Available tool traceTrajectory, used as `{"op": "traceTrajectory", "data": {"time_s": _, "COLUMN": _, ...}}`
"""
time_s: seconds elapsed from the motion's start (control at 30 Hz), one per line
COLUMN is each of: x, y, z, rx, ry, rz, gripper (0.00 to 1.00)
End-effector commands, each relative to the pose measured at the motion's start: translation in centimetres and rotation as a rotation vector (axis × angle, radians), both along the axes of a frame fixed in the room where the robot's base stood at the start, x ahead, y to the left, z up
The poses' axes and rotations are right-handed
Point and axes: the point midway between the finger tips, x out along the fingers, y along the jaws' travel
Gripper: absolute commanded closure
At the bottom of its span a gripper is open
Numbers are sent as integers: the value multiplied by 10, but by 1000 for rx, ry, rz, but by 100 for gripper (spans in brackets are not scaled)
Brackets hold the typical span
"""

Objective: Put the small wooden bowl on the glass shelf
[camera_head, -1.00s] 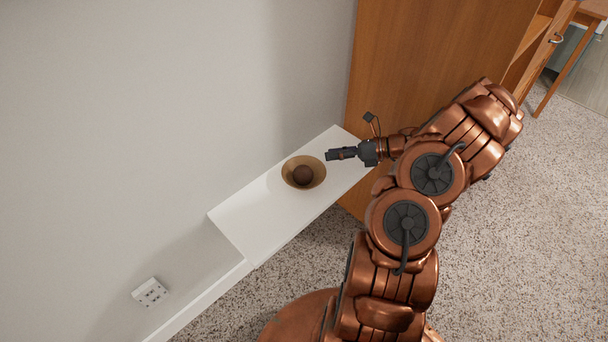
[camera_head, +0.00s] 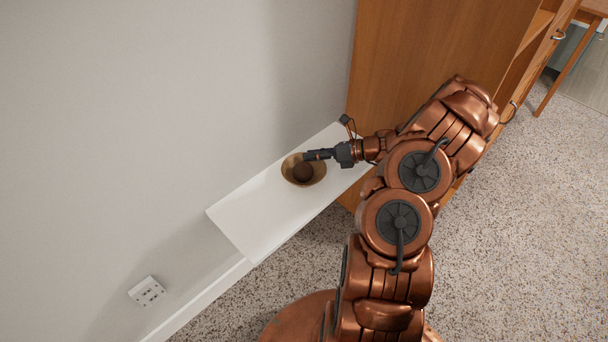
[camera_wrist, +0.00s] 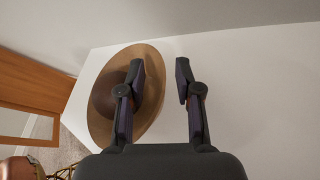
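The small wooden bowl (camera_head: 289,168) is light brown and sits upright on a white wall shelf (camera_head: 252,213); this shelf looks opaque, not like glass. I cannot tell whether either finger touches the bowl.
A tall wooden cabinet (camera_head: 425,55) stands at the shelf's right end, close to my arm. A grey wall (camera_head: 170,100) runs behind the shelf. A wall socket (camera_head: 147,291) is at lower left. The shelf's left part is bare. Speckled carpet (camera_head: 520,240) is open on the right.

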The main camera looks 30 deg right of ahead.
Motion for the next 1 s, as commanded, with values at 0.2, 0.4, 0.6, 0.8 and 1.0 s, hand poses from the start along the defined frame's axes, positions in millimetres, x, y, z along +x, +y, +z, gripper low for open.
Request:
{"op": "traceTrajectory", "data": {"time_s": 0.2, "x": 0, "y": 0, "z": 0, "rx": 0, "ry": 0, "rz": 0, "gripper": 77}}
{"op": "traceTrajectory", "data": {"time_s": 0.4, "x": 0, "y": 0, "z": 1, "rx": 0, "ry": 0, "rz": 0, "gripper": 98}}
{"op": "traceTrajectory", "data": {"time_s": 0.6, "x": 0, "y": 0, "z": 0, "rx": 0, "ry": 0, "rz": 0, "gripper": 100}}
{"op": "traceTrajectory", "data": {"time_s": 0.8, "x": 0, "y": -1, "z": 1, "rx": 0, "ry": 0, "rz": 0, "gripper": 100}}
{"op": "traceTrajectory", "data": {"time_s": 1.0, "x": 0, "y": -1, "z": 1, "rx": 0, "ry": 0, "rz": 0, "gripper": 100}}
